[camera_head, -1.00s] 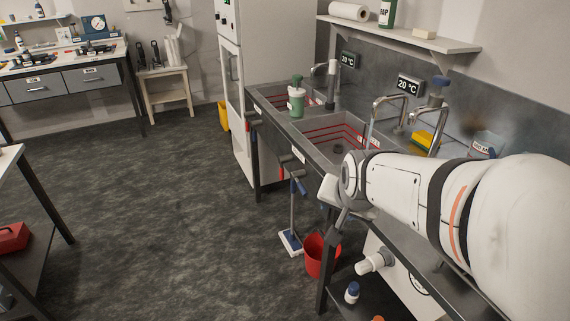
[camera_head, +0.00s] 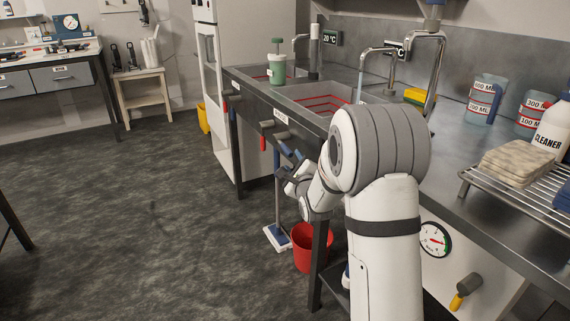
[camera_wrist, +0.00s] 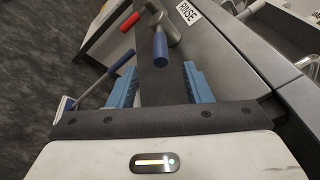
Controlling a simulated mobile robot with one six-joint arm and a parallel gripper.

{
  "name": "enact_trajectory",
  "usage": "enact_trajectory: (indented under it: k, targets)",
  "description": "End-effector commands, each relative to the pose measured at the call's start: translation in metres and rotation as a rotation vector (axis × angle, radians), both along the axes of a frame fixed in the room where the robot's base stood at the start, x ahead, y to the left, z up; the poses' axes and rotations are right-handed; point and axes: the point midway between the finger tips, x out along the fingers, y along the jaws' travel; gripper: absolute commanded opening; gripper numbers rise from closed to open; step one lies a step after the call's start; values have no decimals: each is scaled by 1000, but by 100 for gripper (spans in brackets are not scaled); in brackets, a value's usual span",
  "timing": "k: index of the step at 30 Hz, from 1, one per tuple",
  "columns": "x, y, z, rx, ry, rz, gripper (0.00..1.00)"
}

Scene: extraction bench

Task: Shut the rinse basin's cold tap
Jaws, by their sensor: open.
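The rinse basin (camera_head: 345,97) is a steel sink with red lines inside. A pale streak like running water hangs below its spout (camera_head: 366,58). Under the front edge, by the RINSE label (camera_wrist: 187,11), are two taps, one with a red handle (camera_wrist: 129,22) and one with a blue handle (camera_wrist: 160,45), the cold tap. The red handle also shows in the head view (camera_head: 262,143). My gripper (camera_wrist: 159,88) is open and empty, its blue fingers either side of the blue handle's line, with the handle beyond the fingertips. In the head view my gripper (camera_head: 290,172) is at the bench front.
A mop (camera_head: 277,237) and a red bucket (camera_head: 306,250) stand on the floor below. A bench leg (camera_head: 319,262) is close to my arm. A green-topped bottle (camera_head: 277,68) stands by the basins. Floor to the left is clear.

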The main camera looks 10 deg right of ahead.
Motion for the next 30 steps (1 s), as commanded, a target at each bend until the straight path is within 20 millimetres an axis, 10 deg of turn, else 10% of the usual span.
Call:
enact_trajectory:
  k: [15,30]
  targets:
    - [68,4,-1,6,-4,1,45]
    - [76,4,0,5,-2,0,37]
